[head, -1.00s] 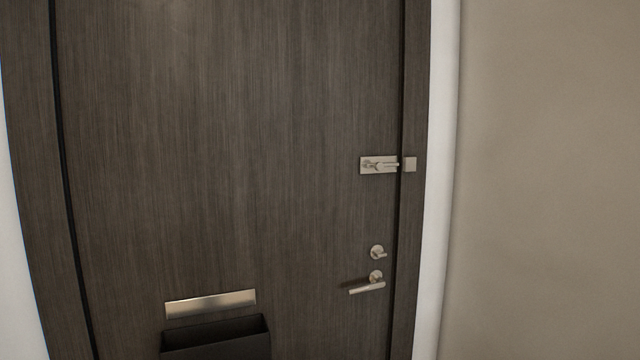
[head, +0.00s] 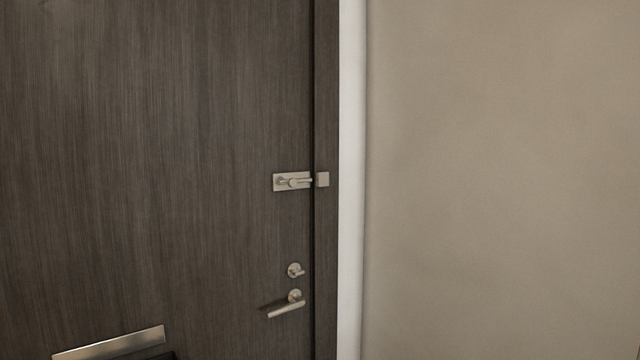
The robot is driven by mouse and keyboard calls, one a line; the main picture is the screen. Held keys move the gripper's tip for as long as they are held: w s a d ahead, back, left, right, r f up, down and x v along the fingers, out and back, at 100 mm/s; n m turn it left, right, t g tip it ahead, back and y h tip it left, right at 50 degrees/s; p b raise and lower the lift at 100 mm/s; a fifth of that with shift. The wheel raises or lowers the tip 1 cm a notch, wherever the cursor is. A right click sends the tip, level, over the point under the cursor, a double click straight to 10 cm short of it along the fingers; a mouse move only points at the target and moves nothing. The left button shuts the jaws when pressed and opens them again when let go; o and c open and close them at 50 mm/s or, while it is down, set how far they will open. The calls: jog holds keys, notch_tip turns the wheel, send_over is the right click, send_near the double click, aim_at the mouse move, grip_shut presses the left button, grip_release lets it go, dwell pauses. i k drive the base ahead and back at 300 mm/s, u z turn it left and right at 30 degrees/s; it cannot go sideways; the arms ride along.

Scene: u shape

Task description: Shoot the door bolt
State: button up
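The door bolt (head: 293,181) is a small metal slide bolt on a plate near the right edge of the dark wood door (head: 150,170). The door looks closed. My gripper is not in view.
Below the bolt are a round thumb-turn lock (head: 295,270) and a lever handle (head: 287,305). A metal mail slot plate (head: 110,344) is at the bottom left. A bare beige wall (head: 500,180) fills the right side, beyond white trim (head: 351,180).

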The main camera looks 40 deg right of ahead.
aim_at(292, 183)
jog(key=z, duration=0.95)
jog(key=k, duration=0.95)
jog(key=i, duration=0.95)
jog(key=z, duration=0.05)
